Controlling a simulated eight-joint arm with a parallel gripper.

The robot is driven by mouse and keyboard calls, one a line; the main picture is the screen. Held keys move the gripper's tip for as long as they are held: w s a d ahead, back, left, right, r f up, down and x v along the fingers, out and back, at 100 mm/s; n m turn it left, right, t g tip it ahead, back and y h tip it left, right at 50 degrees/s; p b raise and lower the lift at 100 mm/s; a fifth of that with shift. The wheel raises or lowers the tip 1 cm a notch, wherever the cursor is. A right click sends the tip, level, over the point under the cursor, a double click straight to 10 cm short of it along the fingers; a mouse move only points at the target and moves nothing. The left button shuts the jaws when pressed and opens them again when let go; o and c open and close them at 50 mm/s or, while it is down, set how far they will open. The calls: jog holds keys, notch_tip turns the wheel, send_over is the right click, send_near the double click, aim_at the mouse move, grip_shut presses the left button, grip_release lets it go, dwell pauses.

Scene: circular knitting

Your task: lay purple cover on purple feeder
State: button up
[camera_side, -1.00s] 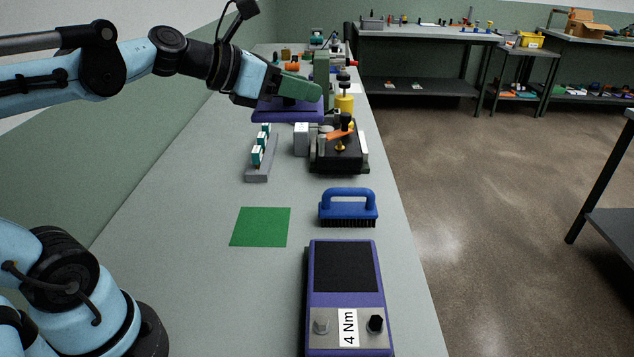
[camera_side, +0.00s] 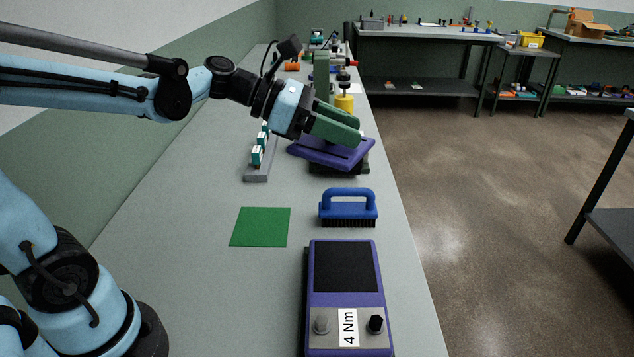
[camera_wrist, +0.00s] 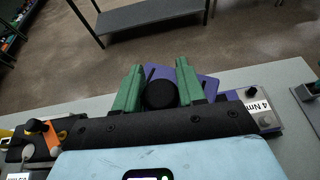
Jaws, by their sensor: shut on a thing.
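My gripper (camera_side: 340,118) has its green fingers shut on the dark round knob of the purple cover. The knob (camera_wrist: 160,94) shows between the fingers in the wrist view. The cover (camera_side: 322,153) is a flat purple plate with a slot; it appears tilted in the side view. It also shows beyond the fingers in the wrist view (camera_wrist: 206,84). In the side view it hides most of a dark device (camera_side: 352,170); I cannot tell whether they touch. A purple box (camera_side: 383,302) with a black top and a "4 Nm" label lies nearer; I cannot tell whether it is the feeder.
A blue brush (camera_side: 348,210) stands between the dark device and the purple box. A green square (camera_side: 261,227) lies flat at left. A grey rack (camera_side: 258,173) with teal-and-white pieces is beside the cover. A yellow cylinder (camera_side: 344,104) stands behind. The bench left of the green square is clear.

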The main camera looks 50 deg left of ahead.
jog(key=s+d+f+m+g+h, duration=0.1)
jog(key=d+f+m+g+h, duration=0.2)
jog(key=d+f+m+g, duration=0.2)
jog(key=m+g, duration=0.7)
jog(key=g, duration=0.1)
send_over(349, 270)
jog(key=shift+s+f, duration=0.1)
jog(key=shift+f, duration=2.85)
jog(key=shift+f, duration=2.4)
jog(key=shift+f, duration=0.6)
jog(key=o, duration=1.1)
jog(key=shift+o, duration=0.2)
